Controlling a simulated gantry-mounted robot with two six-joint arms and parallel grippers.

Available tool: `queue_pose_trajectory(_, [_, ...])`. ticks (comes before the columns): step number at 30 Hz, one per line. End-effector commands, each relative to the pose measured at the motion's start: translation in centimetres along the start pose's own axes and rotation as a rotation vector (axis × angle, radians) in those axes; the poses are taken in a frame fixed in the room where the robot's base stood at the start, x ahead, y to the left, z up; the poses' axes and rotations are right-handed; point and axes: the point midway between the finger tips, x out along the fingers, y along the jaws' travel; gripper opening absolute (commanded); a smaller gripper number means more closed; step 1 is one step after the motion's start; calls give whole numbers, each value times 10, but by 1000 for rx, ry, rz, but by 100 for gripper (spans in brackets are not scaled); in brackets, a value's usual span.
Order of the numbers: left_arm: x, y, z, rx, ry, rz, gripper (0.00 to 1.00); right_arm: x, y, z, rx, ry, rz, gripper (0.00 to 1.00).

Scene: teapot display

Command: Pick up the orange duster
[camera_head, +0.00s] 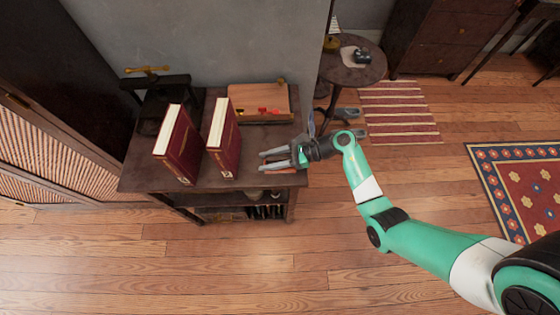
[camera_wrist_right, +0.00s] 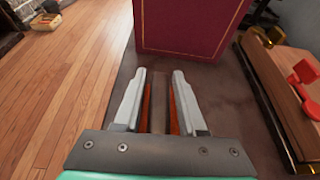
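My right gripper (camera_head: 264,160) reaches in from the right over the front right corner of the dark wooden cabinet top. In the right wrist view the gripper (camera_wrist_right: 160,75) has its two pale fingers apart, with bare cabinet top between them. Orange-brown strips run along the fingers' inner sides; they look like finger pads, but I cannot be sure. No clear orange duster can be made out in either view. A red book (camera_wrist_right: 190,25) stands upright just beyond the fingertips; in the head view this book (camera_head: 223,145) is left of the gripper. My left gripper is not in view.
A second red book (camera_head: 178,150) stands further left. A wooden box (camera_head: 240,118) with small red and yellow items lies at the back right. A black press-like object (camera_head: 150,95) is at the back left. A round side table (camera_head: 350,72) stands behind right.

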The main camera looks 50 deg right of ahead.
Motion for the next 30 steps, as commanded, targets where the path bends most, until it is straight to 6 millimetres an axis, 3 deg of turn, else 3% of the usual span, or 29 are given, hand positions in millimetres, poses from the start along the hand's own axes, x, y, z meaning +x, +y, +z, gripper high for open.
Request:
queue_pose_trajectory(1, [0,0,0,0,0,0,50,0,0,0,0,0,0,29])
queue_pose_trajectory(6, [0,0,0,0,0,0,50,0,0,0,0,0,0,0])
queue_pose_trajectory(22, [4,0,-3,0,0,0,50,-3,0,8,-2,0,-1,0])
queue_pose_trajectory(26, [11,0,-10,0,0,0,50,-10,0,24,-3,0,-2,0])
queue_pose_trajectory(30, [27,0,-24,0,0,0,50,-11,13,58,-5,-1,2,0])
